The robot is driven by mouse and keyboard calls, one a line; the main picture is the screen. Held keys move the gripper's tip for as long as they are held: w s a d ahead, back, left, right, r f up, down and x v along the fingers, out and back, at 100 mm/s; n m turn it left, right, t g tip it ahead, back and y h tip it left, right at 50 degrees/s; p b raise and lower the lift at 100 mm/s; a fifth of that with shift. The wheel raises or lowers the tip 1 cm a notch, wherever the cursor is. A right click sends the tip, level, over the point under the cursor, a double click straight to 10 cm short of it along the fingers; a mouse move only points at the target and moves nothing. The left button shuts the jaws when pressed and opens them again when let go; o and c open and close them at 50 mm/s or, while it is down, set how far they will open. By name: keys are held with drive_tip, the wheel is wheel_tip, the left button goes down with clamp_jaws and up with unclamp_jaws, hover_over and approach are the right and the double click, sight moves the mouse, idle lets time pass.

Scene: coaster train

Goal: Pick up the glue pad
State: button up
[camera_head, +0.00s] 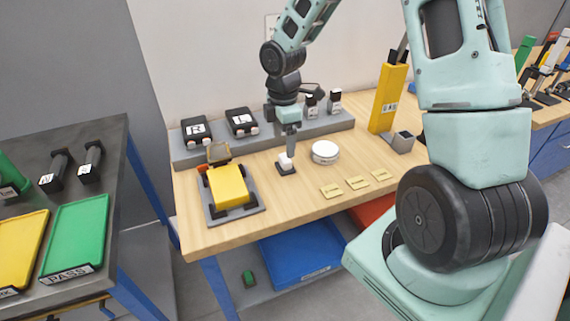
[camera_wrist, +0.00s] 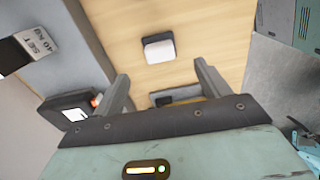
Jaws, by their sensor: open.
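A small white block on a dark square base (camera_head: 285,167) stands on the wooden table near its middle; it looks like the glue pad, though no label is readable. In the wrist view a white, round-cornered block with a dark edge (camera_wrist: 158,50) lies on the wood beyond my fingertips, apparently the same thing. My gripper (camera_head: 290,150) points down just above it in the head view. In the wrist view my gripper (camera_wrist: 163,82) has its two fingers spread wide, with nothing held between them. Whether a finger touches the pad cannot be told.
A yellow toy car (camera_head: 228,186) sits on a grey tray at left. A white round dish (camera_head: 325,151) stands to the right. Several yellow cards (camera_head: 357,183) lie near the front edge. A raised grey shelf (camera_head: 190,157) bears black blocks behind. A yellow post (camera_head: 388,98) stands at right.

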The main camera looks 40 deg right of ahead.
sight(284, 157)
wheel_tip(284, 157, down, 8)
drive_tip(key=shift+r, duration=0.2)
idle(0.3)
drive_tip(key=c, duration=1.1)
